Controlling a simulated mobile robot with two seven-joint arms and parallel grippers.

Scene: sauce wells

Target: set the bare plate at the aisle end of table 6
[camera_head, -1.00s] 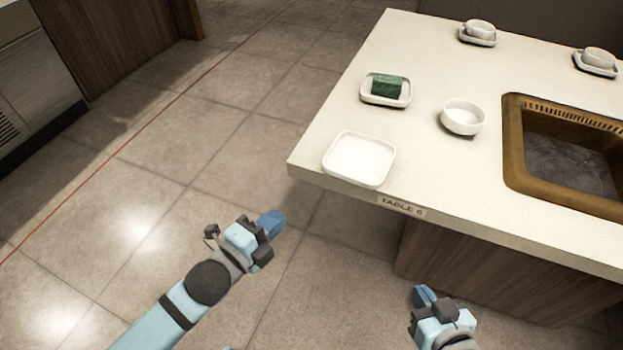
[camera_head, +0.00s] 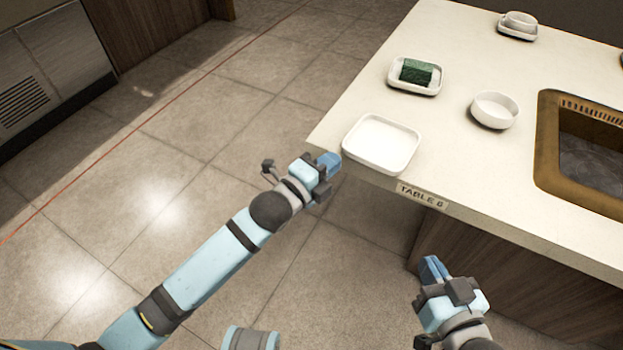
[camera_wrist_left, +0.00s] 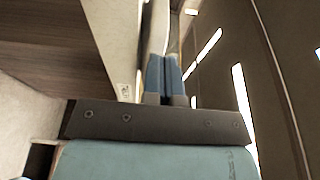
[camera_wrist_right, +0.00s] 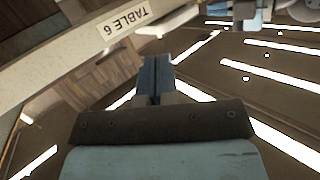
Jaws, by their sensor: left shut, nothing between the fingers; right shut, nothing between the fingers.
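The bare white square plate (camera_head: 381,144) lies empty on the near left corner of table 6 (camera_head: 450,160). The label "TABLE 6" (camera_head: 423,196) is on the table's front edge, and it also shows in the right wrist view (camera_wrist_right: 126,18). My left gripper (camera_head: 329,162) is shut and empty, just left of the plate near the table corner; whether it touches the table cannot be told. In the left wrist view its fingers (camera_wrist_left: 163,78) are together beside the table edge. My right gripper (camera_head: 432,268) is shut and empty, in front of the table below the label.
A white dish with a green block (camera_head: 416,72) stands behind the plate. A white bowl (camera_head: 494,109) is to its right, then a brown-rimmed sunken basin (camera_head: 547,150). Open tiled floor (camera_head: 200,130) lies left.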

